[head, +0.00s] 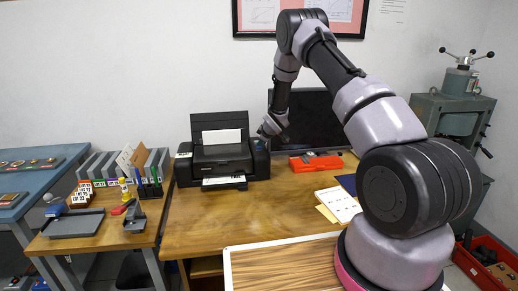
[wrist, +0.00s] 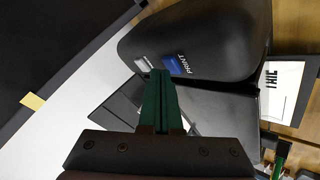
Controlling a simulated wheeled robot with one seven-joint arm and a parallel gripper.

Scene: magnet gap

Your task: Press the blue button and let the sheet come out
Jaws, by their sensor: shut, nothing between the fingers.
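A black printer (head: 222,158) stands on the wooden desk, with white paper upright in its rear feed (head: 222,137). A white sheet with dark print (head: 224,181) shows at its front tray; it also shows in the wrist view (wrist: 281,90). The blue button (wrist: 177,66), beside the word PRINT, is on the printer's rounded panel, with a grey button (wrist: 146,63) to its left. My gripper (wrist: 160,73) is shut and empty, its green fingertips close to both buttons. I cannot tell whether they touch. In the head view my gripper (head: 266,132) is at the printer's right end.
A red and black object (head: 316,162) and a dark monitor (head: 312,120) are right of the printer. Papers (head: 338,204) lie on the desk's right. A side table with a grey tray (head: 74,223) and small items stands left. The desk before the printer is clear.

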